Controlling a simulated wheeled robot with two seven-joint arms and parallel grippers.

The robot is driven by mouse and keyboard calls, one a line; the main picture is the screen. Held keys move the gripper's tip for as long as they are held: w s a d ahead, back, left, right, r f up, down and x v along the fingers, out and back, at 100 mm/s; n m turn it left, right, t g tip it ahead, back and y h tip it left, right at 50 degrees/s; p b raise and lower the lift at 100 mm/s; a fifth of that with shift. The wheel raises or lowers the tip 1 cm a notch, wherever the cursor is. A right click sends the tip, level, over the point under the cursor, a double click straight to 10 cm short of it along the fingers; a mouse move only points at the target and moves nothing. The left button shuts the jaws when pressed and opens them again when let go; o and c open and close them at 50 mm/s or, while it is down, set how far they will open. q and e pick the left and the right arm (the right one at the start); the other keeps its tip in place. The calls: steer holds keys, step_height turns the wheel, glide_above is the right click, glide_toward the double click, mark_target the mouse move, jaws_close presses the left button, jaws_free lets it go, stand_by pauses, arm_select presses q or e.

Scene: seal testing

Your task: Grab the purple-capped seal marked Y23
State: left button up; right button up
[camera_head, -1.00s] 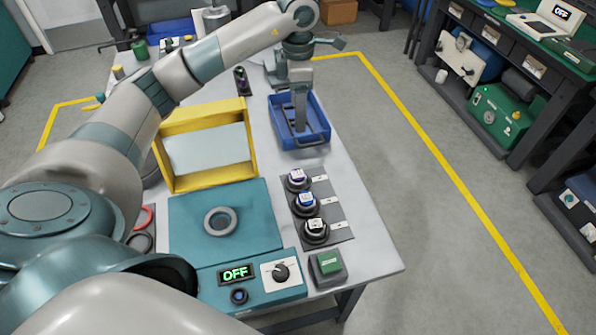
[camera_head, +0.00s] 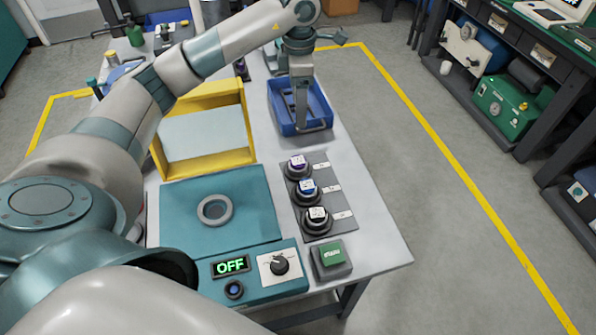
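A purple-capped seal (camera_head: 297,163) sits at the far end of a dark grey strip (camera_head: 334,226), in a row with a blue-capped seal (camera_head: 307,188) and a white-topped seal (camera_head: 317,215). Their tops carry small white marks, too small to read, so I cannot tell which is Y23. My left arm reaches across the table, and its gripper (camera_head: 301,124) points down into the blue tray (camera_head: 284,129), beyond the purple-capped seal and apart from it. Its fingers overlap, so opening is unclear. My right gripper is not in view.
A yellow frame (camera_head: 208,171) stands left of the tray. The table's right strip is clear.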

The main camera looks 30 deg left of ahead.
arm_select(q)
step_height(320, 180, down, 4)
steer(key=shift+r+b, duration=0.15)
steer(key=shift+b, duration=1.05)
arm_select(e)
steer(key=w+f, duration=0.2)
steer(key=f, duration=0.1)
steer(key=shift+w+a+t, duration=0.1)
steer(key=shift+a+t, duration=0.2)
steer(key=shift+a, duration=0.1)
arm_select(q)
steer(key=shift+r, duration=0.1)
steer(key=p, duration=0.4)
glide_above(299, 160)
step_height(299, 160, down, 11)
steer(key=shift+f, duration=0.65)
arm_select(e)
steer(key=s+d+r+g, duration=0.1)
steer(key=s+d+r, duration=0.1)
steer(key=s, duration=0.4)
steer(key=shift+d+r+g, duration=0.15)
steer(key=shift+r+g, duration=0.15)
